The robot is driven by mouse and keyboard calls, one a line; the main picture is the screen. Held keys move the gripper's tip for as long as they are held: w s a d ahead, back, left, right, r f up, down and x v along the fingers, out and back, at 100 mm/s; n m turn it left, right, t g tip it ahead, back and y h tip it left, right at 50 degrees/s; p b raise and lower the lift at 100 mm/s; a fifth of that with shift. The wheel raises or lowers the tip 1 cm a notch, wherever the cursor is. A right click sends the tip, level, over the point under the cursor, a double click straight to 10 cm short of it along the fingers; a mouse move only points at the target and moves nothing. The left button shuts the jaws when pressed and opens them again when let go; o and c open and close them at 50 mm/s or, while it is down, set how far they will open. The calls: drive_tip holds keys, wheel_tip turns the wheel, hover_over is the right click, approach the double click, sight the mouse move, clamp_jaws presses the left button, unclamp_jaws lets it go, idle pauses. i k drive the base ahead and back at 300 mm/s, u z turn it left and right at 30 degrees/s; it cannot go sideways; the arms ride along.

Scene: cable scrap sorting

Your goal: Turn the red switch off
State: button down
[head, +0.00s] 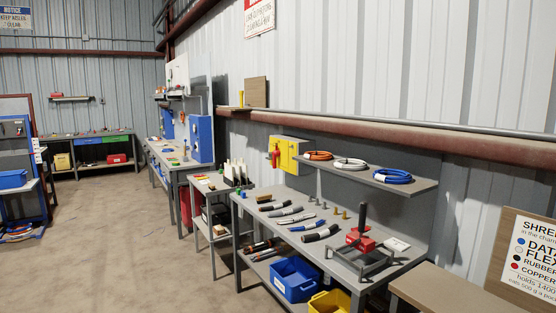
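A yellow box (291,156) is fixed to the wall above the back of the near grey workbench. A red switch handle (274,154) sits on its left-hand face. The handle looks roughly upright, but it is too small to tell its on or off position. My gripper is not in view.
The workbench (247,213) holds several cable pieces (303,217) and a red device with a black lever (361,239). A shelf (345,169) with three cable coils hangs to the right of the box. Blue (297,278) and yellow bins stand below. The left floor (120,240) is clear.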

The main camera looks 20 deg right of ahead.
sight(276, 153)
drive_tip(key=z, duration=0.1)
drive_tip(key=i, duration=1.35)
drive_tip(key=u, duration=0.5)
drive_tip(key=i, duration=0.75)
drive_tip(key=u, duration=0.3)
drive_tip(key=i, duration=1.3)
drive_tip(key=z, duration=0.1)
